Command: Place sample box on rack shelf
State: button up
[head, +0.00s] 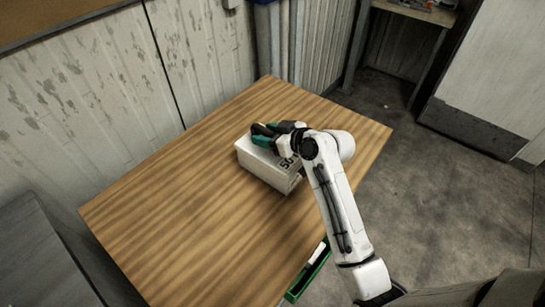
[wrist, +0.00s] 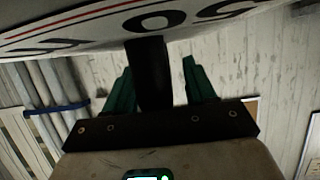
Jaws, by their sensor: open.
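The sample box (head: 262,168), white with dark printed characters, sits on the wooden table (head: 190,215). My gripper (head: 264,135), with teal fingers, is at the top of the box near its back left edge in the head view. My arm hides part of the box's right side. In the wrist view the box's printed face (wrist: 130,22) fills the top, close to my open gripper (wrist: 160,70). Its two fingers stand apart with a dark bar between them. Contact between fingers and box cannot be told. No rack shelf can be clearly made out.
A green tray (head: 295,291) with a white item is at the table's front edge, beside my arm. A grey surface (head: 38,255) stands at the lower left. A wall runs behind the table. A bench (head: 425,13) stands at the back right. Much of the tabletop is clear.

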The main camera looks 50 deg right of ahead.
grip_shut()
dwell(0.3)
dwell(0.9)
jog(key=shift+r, duration=0.15)
